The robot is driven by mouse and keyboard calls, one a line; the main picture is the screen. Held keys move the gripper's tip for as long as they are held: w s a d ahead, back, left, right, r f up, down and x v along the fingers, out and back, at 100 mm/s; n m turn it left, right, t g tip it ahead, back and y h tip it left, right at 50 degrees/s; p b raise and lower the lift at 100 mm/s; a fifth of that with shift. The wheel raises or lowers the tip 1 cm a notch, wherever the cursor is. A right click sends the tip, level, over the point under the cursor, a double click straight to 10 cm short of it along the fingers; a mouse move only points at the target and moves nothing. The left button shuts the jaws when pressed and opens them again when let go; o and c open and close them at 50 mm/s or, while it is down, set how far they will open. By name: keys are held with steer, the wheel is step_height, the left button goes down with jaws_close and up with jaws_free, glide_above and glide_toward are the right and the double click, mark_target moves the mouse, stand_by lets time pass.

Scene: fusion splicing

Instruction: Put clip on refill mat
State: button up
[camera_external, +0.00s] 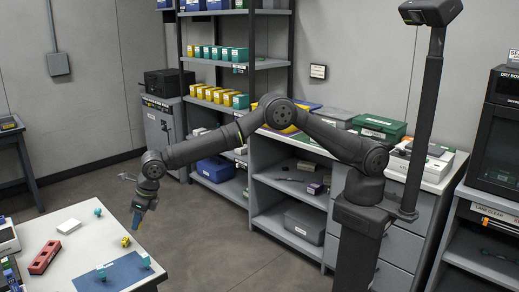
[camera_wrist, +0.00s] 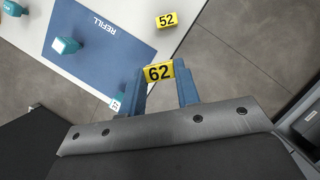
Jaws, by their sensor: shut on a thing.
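My gripper (camera_wrist: 163,88) has blue fingers and is shut on a yellow clip marked 62 (camera_wrist: 159,71). In the external view, my gripper (camera_external: 137,216) hangs in the air near the table's right side, and the held clip is too small to make out. The blue refill mat (camera_wrist: 92,68) lies flat on the white table, ahead and to the left in the wrist view; it also shows in the external view (camera_external: 122,276). One teal clip (camera_wrist: 67,45) stands on the mat. Another teal clip (camera_wrist: 116,103) is near the mat's edge, partly hidden by my left finger.
A yellow clip marked 52 (camera_wrist: 167,20) stands on the white table just off the mat. A red item (camera_external: 44,257), a white block (camera_external: 69,226) and another teal clip (camera_external: 98,211) are on the table. The middle of the mat is bare.

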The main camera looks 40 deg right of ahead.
glide_above(129, 263)
steer(key=s, duration=0.1)
steer(key=f, duration=0.2)
steer(key=d+f, duration=0.1)
steer(key=f, duration=0.1)
steer(key=shift+f, duration=2.35)
steer(key=o, duration=0.9)
steer(key=shift+f, duration=0.15)
steer(key=v, duration=1.2)
steer(key=shift+s, duration=0.1)
steer(key=shift+a, duration=0.1)
steer(key=x, duration=1.2)
steer(key=shift+r, duration=0.2)
